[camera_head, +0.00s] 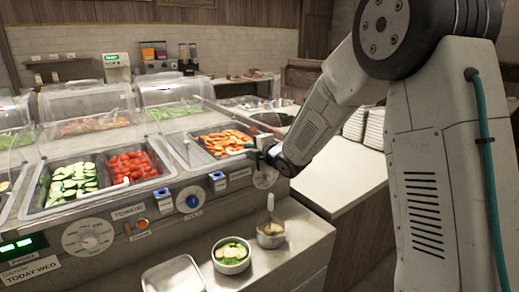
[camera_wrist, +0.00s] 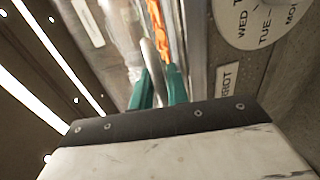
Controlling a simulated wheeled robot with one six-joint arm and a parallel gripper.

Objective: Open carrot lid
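The carrots (camera_head: 225,141) lie in a metal well at the right end of the front row; orange carrot also shows in the wrist view (camera_wrist: 170,42). The carrot lid is hard to make out in the head view, where no clear cover shows over the carrots. In the wrist view a grey bar (camera_wrist: 154,62), which looks like the lid's handle, stands between the teal fingertips of my gripper (camera_wrist: 159,85). The fingers are close together and the bar fills the gap between them. In the head view my gripper (camera_head: 257,148) is at the right end of the carrot well.
Wells of cucumber (camera_head: 74,183) and tomatoes (camera_head: 131,165) are open at left. Clear domed lids (camera_head: 165,88) cover the back wells. A salad bowl (camera_head: 232,256), a sauce pot (camera_head: 270,236) and an empty tray (camera_head: 174,275) stand on the front counter. Plates (camera_head: 374,128) are stacked at right.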

